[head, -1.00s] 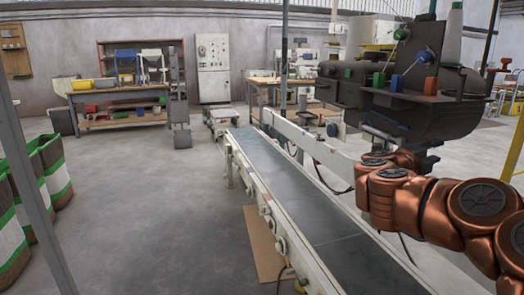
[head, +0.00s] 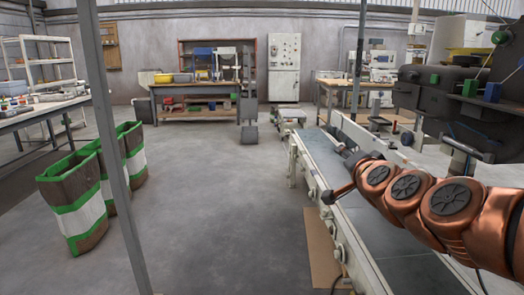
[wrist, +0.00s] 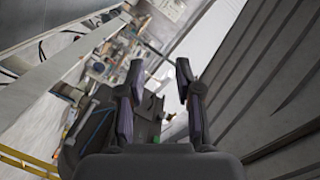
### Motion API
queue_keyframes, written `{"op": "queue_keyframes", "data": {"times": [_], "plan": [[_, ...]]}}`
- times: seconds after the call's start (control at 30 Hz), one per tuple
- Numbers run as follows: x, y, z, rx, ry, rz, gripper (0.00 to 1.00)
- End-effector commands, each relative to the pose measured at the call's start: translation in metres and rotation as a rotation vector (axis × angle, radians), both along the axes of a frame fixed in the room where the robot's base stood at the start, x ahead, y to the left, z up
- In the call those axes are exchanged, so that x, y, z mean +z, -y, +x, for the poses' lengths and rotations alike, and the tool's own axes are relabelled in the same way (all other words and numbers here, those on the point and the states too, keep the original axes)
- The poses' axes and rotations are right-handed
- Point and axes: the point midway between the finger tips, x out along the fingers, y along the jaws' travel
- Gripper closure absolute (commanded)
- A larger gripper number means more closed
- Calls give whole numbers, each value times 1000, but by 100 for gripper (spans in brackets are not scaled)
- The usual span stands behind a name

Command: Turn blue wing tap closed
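In the head view, the dark machine (head: 440,100) at the right edge carries small coloured tap-like parts. A blue one (head: 491,92) sits beside a green one (head: 470,88); the blue one looks like the blue wing tap, but it is too small to tell how its wing is turned. My gripper (wrist: 160,68) shows in the wrist view with two dark fingers apart and nothing between them. In the head view my copper arm reaches in from the right over the conveyor, below and left of the taps. I cannot clearly make out the blue tap in the wrist view.
The conveyor (head: 385,235) runs away under my arm. A grey post (head: 115,160) stands close at the left, by several green-and-white bags (head: 75,205). A workbench (head: 190,90) and a white cabinet (head: 284,60) stand at the back.

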Motion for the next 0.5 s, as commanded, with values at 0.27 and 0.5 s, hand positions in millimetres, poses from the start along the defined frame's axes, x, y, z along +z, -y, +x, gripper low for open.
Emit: {"op": "queue_keyframes", "data": {"times": [0.27,0.5], "plan": [[-95,-85,-65,327,-328,-229,66],[-186,-107,-157,550,-673,-408,66]]}}
